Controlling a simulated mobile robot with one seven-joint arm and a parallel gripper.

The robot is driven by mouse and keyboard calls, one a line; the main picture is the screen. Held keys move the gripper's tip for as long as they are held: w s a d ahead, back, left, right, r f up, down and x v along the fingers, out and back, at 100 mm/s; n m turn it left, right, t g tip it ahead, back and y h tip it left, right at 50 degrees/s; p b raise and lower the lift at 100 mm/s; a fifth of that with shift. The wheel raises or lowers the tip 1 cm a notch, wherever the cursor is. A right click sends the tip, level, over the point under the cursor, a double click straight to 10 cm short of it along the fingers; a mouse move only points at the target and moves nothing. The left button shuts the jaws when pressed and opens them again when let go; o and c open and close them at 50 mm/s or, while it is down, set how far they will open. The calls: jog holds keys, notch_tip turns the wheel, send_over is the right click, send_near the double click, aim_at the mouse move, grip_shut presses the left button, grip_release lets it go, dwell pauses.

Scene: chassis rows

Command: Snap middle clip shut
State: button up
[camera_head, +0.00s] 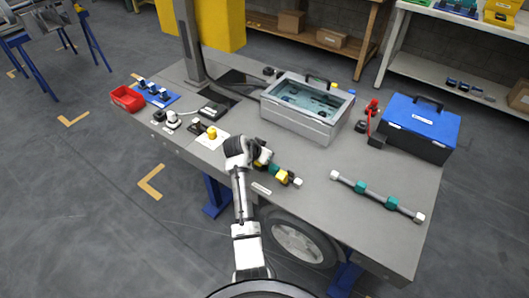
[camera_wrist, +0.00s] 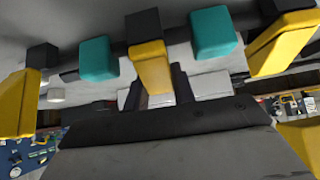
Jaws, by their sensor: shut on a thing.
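The middle clip (camera_wrist: 149,66) is a yellow lever below a black block, between two teal blocks on a dark bar in the wrist view. My gripper's dark fingers (camera_wrist: 158,88) are close together at the lower end of this yellow lever, shut on it. Whether the clip is latched cannot be told. Similar yellow clips stand at the left (camera_wrist: 20,105) and right (camera_wrist: 283,45). In the head view my gripper (camera_head: 265,160) is at the table's front edge, beside the yellow and teal clip row (camera_head: 283,176), partly hiding it.
A second bar with teal blocks (camera_head: 377,195) lies to the right on the grey table (camera_head: 320,215). An open grey case (camera_head: 310,125) and a blue toolbox (camera_head: 415,128) stand behind. A white plate with a yellow knob (camera_head: 212,133) and a red bin (camera_head: 127,98) are to the left.

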jog(key=o, duration=1)
jog(key=b+v, duration=0.2)
jog(key=v, duration=1.1)
jog(key=shift+s+a+r, duration=0.1)
jog(key=shift+s+r, duration=0.15)
jog(key=shift+r, duration=0.05)
